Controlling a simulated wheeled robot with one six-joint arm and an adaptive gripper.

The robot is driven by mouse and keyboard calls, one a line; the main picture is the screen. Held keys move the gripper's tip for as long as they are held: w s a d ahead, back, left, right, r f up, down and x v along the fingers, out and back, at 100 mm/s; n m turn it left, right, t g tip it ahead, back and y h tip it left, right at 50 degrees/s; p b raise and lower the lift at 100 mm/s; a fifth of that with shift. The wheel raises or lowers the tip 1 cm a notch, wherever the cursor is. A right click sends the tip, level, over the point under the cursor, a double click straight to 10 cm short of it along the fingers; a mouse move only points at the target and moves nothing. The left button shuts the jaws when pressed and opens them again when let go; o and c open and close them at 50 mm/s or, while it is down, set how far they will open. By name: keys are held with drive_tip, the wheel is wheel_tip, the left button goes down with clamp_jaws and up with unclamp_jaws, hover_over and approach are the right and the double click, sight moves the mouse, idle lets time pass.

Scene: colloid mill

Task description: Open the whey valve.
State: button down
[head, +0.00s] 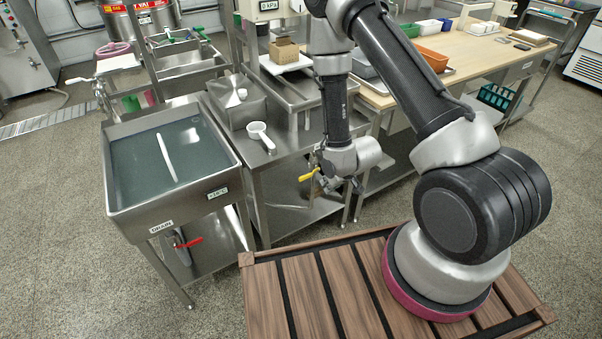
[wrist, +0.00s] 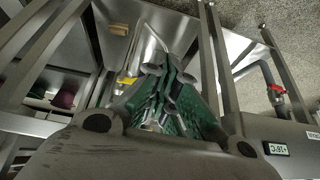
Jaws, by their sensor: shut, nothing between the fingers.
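A valve with a yellow lever (head: 309,175) sits below the front edge of the steel bench, just left of my gripper (head: 330,186). I read no label on it, so I cannot confirm that it is the whey valve. In the wrist view the yellow lever (wrist: 127,80) shows partly, left of my gripper (wrist: 168,72). My gripper is shut and empty, with green finger pads. I cannot tell whether it touches the lever. The valve body is mostly hidden. Another valve with a red lever (head: 188,242) hangs under the basin marked DRAIN; it also shows in the wrist view (wrist: 277,88).
The water-filled basin (head: 222,178) stands at left. A wooden worktable (head: 480,62) with trays stands behind my arm. Speckled floor is open at left.

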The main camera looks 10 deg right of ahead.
sight(305, 177)
drive_tip(key=w+a+r+t+y, duration=0.1)
drive_tip(key=w+a+r+t, duration=0.1)
drive_tip(key=w+r+t, duration=0.1)
drive_tip(key=shift+w+r, duration=0.55)
drive_tip(key=shift+w, duration=0.55)
drive_tip(key=x, duration=1)
drive_tip(key=shift+a, duration=0.1)
drive_tip(key=shift+a+f+h, duration=0.15)
drive_tip(key=shift+f+h, duration=0.1)
drive_tip(key=shift+h, duration=0.05)
